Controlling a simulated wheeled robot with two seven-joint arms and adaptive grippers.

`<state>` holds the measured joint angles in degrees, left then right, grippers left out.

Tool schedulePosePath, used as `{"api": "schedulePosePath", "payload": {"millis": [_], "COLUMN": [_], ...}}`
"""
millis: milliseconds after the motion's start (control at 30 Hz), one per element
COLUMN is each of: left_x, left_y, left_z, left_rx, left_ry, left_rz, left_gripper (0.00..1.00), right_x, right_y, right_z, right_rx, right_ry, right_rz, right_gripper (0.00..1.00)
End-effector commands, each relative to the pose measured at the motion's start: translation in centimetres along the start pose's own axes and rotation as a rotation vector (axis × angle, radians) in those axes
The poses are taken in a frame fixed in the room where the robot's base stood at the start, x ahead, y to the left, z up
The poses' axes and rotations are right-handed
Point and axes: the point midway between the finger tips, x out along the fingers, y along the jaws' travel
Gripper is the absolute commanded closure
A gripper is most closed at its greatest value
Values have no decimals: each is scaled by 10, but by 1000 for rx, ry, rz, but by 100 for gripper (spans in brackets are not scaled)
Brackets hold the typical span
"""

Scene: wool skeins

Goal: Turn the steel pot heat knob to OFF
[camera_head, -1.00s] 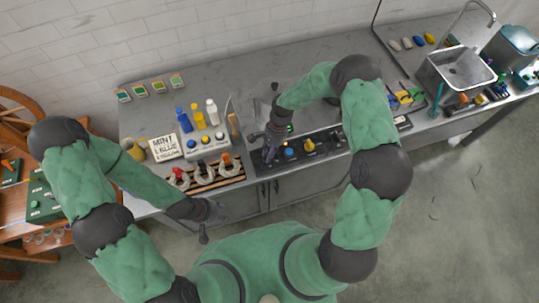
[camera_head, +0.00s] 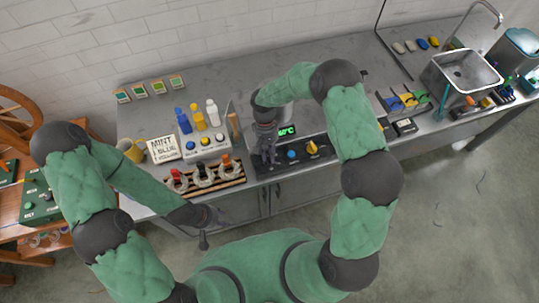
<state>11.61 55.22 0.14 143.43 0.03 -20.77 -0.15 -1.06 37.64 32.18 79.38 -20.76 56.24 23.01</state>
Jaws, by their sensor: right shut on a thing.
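My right gripper (camera_head: 268,158) points down at the left end of this panel and is shut on a knob there. Its fingers hide the knob and its pointer, so I cannot read its setting. The steel pot is mostly hidden behind my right forearm. My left gripper (camera_head: 205,232) hangs in front of the counter, away from the panel; I cannot tell whether it is open.
A lettered sign (camera_head: 164,148) and a yellow mug (camera_head: 132,151) are further left.

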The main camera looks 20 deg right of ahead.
Motion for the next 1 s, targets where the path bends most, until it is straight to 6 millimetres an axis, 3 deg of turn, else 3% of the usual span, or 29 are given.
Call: {"api": "schedulePosePath", "payload": {"millis": [33,767,800,833,867,1000], "left_x": [2,3,3,3,3,3], "left_y": [-1,-1,-1,-1,-1,-1], "left_z": [0,0,0,0,0,0], "left_rx": [0,0,0,0,0,0], "left_ry": [0,0,0,0,0,0], "left_rz": [0,0,0,0,0,0], "left_gripper": [60,60,60,60,60,60], "right_x": [8,10,10,10,10,9], "right_y": [-2,-2,-2,-2,-2,-1], "right_z": [4,6,6,6,6,5], "right_rx": [-22,-91,-91,-91,-91,-89], "right_ry": [-14,-22,-22,-22,-22,-20], "right_rz": [8,37,37,37,37,36], "right_gripper": [100,100,66,58,54,54]}}
